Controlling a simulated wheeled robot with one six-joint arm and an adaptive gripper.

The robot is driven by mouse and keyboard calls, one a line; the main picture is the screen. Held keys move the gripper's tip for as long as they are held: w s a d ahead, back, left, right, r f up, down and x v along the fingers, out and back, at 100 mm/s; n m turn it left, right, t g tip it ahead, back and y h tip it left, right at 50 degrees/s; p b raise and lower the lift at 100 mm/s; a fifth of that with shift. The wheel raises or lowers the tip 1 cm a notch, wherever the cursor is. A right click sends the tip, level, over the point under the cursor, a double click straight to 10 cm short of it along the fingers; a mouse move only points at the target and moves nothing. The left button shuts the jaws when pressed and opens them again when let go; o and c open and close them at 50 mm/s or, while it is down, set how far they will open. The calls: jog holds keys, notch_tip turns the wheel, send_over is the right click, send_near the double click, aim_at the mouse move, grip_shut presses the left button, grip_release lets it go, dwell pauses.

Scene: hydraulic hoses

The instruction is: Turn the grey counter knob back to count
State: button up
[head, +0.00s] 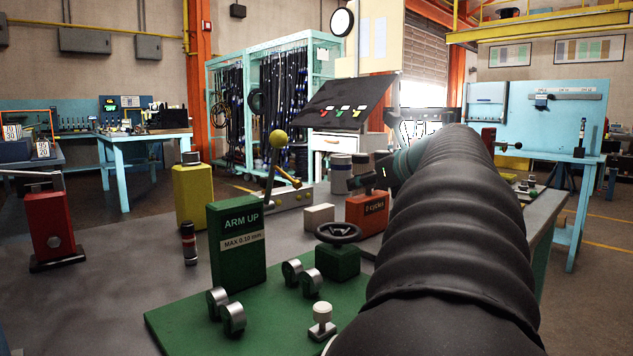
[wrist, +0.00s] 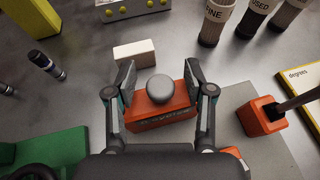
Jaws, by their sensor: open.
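The grey counter knob (wrist: 160,89) is a round grey cap on top of an orange box (wrist: 150,117) in the wrist view. The box's label, partly legible, reads "cycles" in the head view (head: 372,208). My gripper (wrist: 160,78) is open, with one finger to the left of the knob and one to the right. A gap shows between the knob and each finger. In the head view my gripper and arm cover the top of the box, and I cannot make out the knob there.
A white block (wrist: 134,51) lies just beyond the box. Another orange box with a dark lever (wrist: 262,115) stands to the right. Dark cups (wrist: 215,22) stand at the back right. In the head view, a green board (head: 262,315) with a handwheel (head: 338,233) lies in front.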

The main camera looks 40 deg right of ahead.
jog(key=shift+c, duration=0.2)
jog(key=shift+d, duration=0.1)
grip_shut()
jog(key=shift+r+p, duration=0.15)
jog(key=shift+p, duration=0.25)
jog(key=shift+n+y+p, duration=1)
jog(key=shift+y+p, duration=0.05)
jog(key=shift+y, duration=0.15)
jog(key=n+y, duration=0.2)
jog(key=shift+n+y, duration=0.3)
jog(key=shift+y, duration=0.1)
jog(key=shift+n+y, duration=0.5)
jog(key=shift+y, duration=0.1)
jog(key=shift+g, duration=0.3)
